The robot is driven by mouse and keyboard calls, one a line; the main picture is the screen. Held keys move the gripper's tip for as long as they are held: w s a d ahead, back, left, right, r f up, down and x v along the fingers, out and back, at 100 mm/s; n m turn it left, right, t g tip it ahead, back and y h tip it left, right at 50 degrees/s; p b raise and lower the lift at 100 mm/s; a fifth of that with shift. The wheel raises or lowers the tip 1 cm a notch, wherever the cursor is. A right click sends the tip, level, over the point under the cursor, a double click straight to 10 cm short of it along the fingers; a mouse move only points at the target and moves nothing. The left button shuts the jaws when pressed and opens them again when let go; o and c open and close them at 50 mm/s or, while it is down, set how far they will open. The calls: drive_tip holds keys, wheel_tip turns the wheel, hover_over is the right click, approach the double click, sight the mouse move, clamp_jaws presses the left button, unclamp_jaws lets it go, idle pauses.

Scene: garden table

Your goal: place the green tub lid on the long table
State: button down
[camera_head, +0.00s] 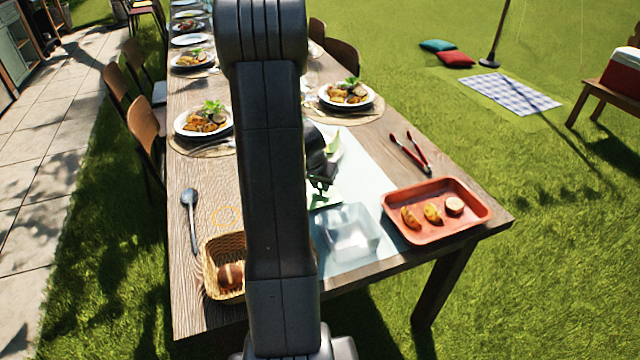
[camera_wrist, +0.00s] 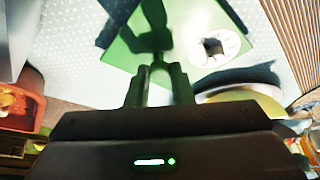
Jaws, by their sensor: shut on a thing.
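The green tub lid (camera_wrist: 190,62) is a flat, light green sheet with a darker green upright grip in the wrist view. My gripper (camera_wrist: 158,78) is shut on that grip. In the head view my gripper (camera_head: 322,165) is partly hidden by my arm, with green just below it, above the pale runner. The lid is mostly hidden there. The long table (camera_head: 205,290) is wooden and runs away from me. I cannot tell whether the lid touches the table.
A clear tub (camera_head: 347,233) stands on the runner near the front edge. A red tray (camera_head: 440,235) with food is to its right, with red tongs (camera_head: 412,155) behind. A wicker basket (camera_head: 212,265) and a spoon (camera_head: 190,215) are at left. Plated meals (camera_head: 204,120) stand farther back.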

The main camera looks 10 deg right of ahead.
drive_tip(key=shift+f, duration=0.2)
drive_tip(key=c, duration=1.3)
unclamp_jaws()
drive_tip(key=shift+r, duration=0.1)
drive_tip(key=shift+r, duration=0.5)
drive_tip(key=p+v, duration=0.1)
drive_tip(key=v, duration=1)
drive_tip(key=shift+s+a, duration=0.15)
drive_tip(key=shift+s, duration=0.05)
